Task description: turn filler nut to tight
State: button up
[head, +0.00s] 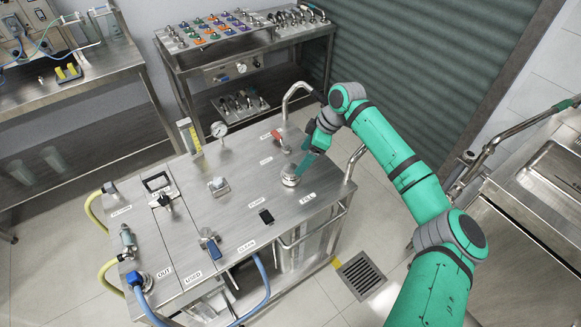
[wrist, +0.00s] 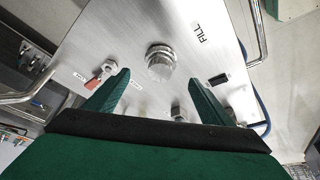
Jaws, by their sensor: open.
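The filler nut (head: 289,179) is a round silver cap on the steel skid top (head: 238,207), close to the FILL label (head: 307,198). In the wrist view the nut (wrist: 161,63) stands just beyond my fingertips, roughly centred between them. My gripper (head: 303,163) points down toward the nut from the right side of the skid. In the wrist view its two green fingers (wrist: 157,80) are wide apart with nothing between them. The fingers appear short of the nut and not around it; contact cannot be told.
A red-handled valve (head: 277,136), a pressure gauge (head: 219,129) and a small black device (head: 266,216) stand on the skid top. A bent rail (head: 298,87) rises at its back corner. A shelf of coloured parts (head: 215,29) stands behind. A steel sink (head: 555,170) is at right.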

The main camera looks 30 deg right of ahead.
jog(key=x, duration=0.9)
jog(key=shift+f, duration=0.25)
jog(key=shift+c, duration=0.6)
jog(key=c, duration=0.9)
